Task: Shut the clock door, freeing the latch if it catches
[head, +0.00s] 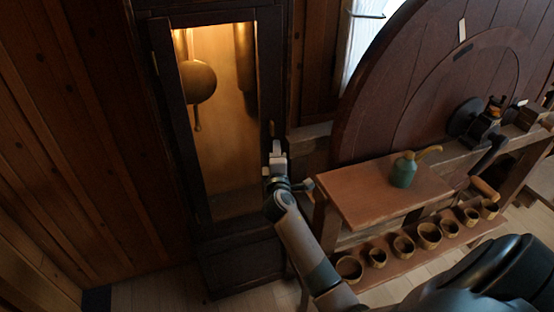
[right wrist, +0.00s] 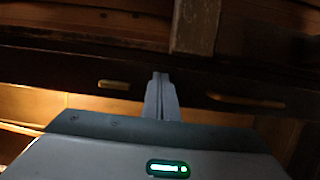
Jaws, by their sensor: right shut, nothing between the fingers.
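The tall dark clock case (head: 240,272) stands left of centre in the head view. Its door (head: 180,130) has a dark frame around a tall pane, with a lit interior and a round pendulum bob (head: 198,82) behind it. I cannot tell whether the door sits flush. My right gripper (head: 277,150) is shut and empty at the case's right edge, beside the door's right stile. In the right wrist view its closed fingers (right wrist: 160,88) reach a dark wood rail with a small brass piece (right wrist: 114,85) on it; contact is unclear. My left gripper is out of view.
A small wooden table (head: 365,195) with a green oil can (head: 404,172) stands right of the clock. Several cups line a low shelf (head: 400,265) below it. A large dark wheel (head: 400,80) and a bench with a crank are behind. Floor shows at bottom left.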

